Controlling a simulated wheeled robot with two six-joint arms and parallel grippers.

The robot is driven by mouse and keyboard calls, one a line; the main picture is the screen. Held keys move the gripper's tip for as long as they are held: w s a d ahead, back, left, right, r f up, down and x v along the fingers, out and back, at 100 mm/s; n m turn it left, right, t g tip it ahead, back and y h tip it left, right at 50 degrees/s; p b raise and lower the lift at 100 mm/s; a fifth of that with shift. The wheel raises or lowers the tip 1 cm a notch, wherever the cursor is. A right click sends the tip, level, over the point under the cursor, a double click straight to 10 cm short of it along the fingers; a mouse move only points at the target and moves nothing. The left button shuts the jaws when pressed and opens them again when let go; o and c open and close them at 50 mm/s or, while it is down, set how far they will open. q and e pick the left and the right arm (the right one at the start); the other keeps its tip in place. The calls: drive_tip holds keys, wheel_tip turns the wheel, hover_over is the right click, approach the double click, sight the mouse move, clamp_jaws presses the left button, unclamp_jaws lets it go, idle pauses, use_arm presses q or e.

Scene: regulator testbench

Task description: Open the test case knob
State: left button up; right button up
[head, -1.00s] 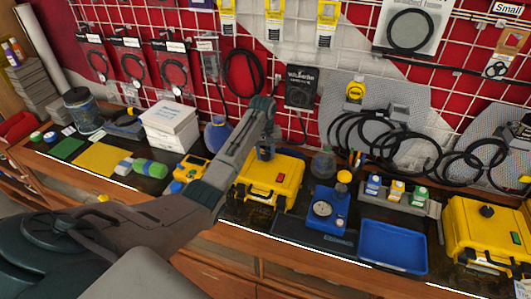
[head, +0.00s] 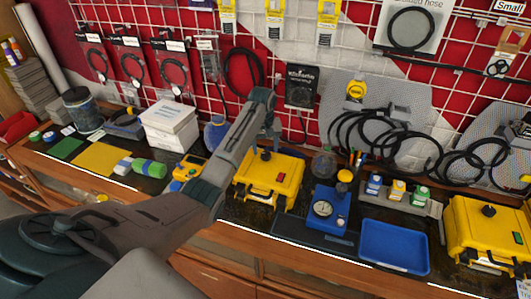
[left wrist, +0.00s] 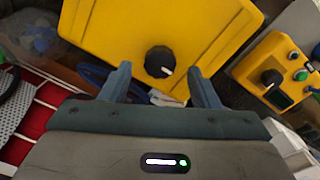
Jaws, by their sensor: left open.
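The yellow test case (head: 262,181) stands on the bench in the middle of the head view, with a red switch on its front. Its black knob (head: 265,155) sits on top. My left gripper (head: 270,137) is just above and behind the knob, open and empty. In the left wrist view the knob (left wrist: 159,62) shows a white pointer mark and lies between the spread fingers of the left gripper (left wrist: 161,80), just beyond the tips. Neither finger visibly touches it. The yellow case (left wrist: 110,25) fills the top of that view. My right gripper is not in view.
A second yellow case (head: 488,238) with a black knob stands at the far right. A blue gauge unit (head: 326,210) and blue tray (head: 394,247) are right of the middle case. A small yellow meter (head: 190,169) is left of it. The pegboard wall is close behind.

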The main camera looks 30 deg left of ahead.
sight(265, 154)
use_arm(q)
wheel_tip(265, 154, up, 5)
drive_tip(key=shift+a+r+b, duration=0.1)
drive_tip(key=shift+b, duration=0.9)
wheel_tip(265, 154, up, 3)
drive_tip(key=shift+s+r+p, duration=0.15)
drive_tip(key=shift+p, duration=0.75)
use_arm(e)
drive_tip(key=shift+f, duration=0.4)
